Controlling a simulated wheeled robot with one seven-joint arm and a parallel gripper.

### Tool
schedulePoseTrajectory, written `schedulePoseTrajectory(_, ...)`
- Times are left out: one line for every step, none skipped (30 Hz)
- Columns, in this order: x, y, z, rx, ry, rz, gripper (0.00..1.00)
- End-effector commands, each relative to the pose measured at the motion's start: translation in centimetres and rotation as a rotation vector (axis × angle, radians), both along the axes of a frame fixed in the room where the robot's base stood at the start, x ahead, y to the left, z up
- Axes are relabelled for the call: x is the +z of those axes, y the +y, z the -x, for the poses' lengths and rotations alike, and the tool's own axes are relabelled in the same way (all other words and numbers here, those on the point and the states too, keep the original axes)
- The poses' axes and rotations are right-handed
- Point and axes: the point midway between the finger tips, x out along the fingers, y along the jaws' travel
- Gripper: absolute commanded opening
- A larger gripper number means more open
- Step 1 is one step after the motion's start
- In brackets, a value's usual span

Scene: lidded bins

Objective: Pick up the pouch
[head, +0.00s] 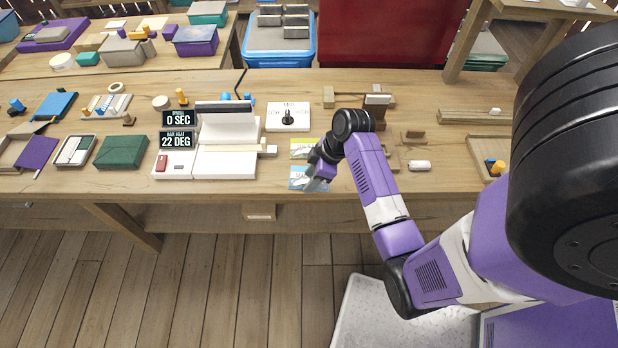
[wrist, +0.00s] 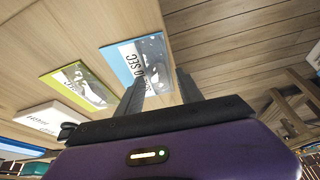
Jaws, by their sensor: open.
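Two flat, printed pouch-like pieces lie on the wooden workbench. I cannot tell which one the task means. My gripper (head: 314,184) is open and empty at the blue-bordered piece, and its fingers (wrist: 158,84) overlap that piece in the wrist view. Contact cannot be told.
A white heat-sealer machine (head: 222,163) with displays stands to the left. A white panel with a black knob (head: 288,117) sits behind the pieces. A white roll (head: 419,166) and wooden fixtures lie to the right. The bench front (head: 230,187) is clear.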

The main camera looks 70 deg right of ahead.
Motion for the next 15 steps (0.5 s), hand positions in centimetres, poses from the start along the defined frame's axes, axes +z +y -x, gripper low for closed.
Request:
schedulePoseTrajectory(-0.09,0.03,-0.02,0.000,0.001,0.000,0.44)
schedulePoseTrajectory(-0.09,0.02,-0.02,0.000,0.000,0.000,0.44)
schedulePoseTrajectory(-0.09,0.01,-0.01,0.000,0.000,0.000,0.44)
schedulePoseTrajectory(-0.08,0.00,-0.01,0.000,0.000,0.000,0.44)
schedulePoseTrajectory(-0.07,0.00,-0.01,0.000,0.000,0.000,0.44)
schedulePoseTrajectory(-0.07,0.00,-0.01,0.000,0.000,0.000,0.42)
schedulePoseTrajectory(-0.06,0.00,0.00,0.000,0.000,0.000,0.36)
schedulePoseTrajectory(-0.06,0.00,0.00,0.000,0.000,0.000,0.30)
schedulePoseTrajectory(-0.05,0.00,0.00,0.000,0.000,0.001,0.22)
schedulePoseTrajectory(-0.05,0.00,0.00,0.000,0.000,0.001,0.16)
schedulePoseTrajectory(-0.05,0.00,0.00,0.000,0.000,0.001,0.10)
schedulePoseTrajectory(-0.05,0.00,0.00,0.000,0.000,0.001,0.02)
schedulePoseTrajectory(-0.05,0.00,0.01,0.000,0.000,0.001,0.00)
schedulePoseTrajectory(-0.05,0.00,0.01,0.000,0.000,0.001,0.00)
schedulePoseTrajectory(-0.04,0.00,0.00,0.000,0.000,0.001,0.00)
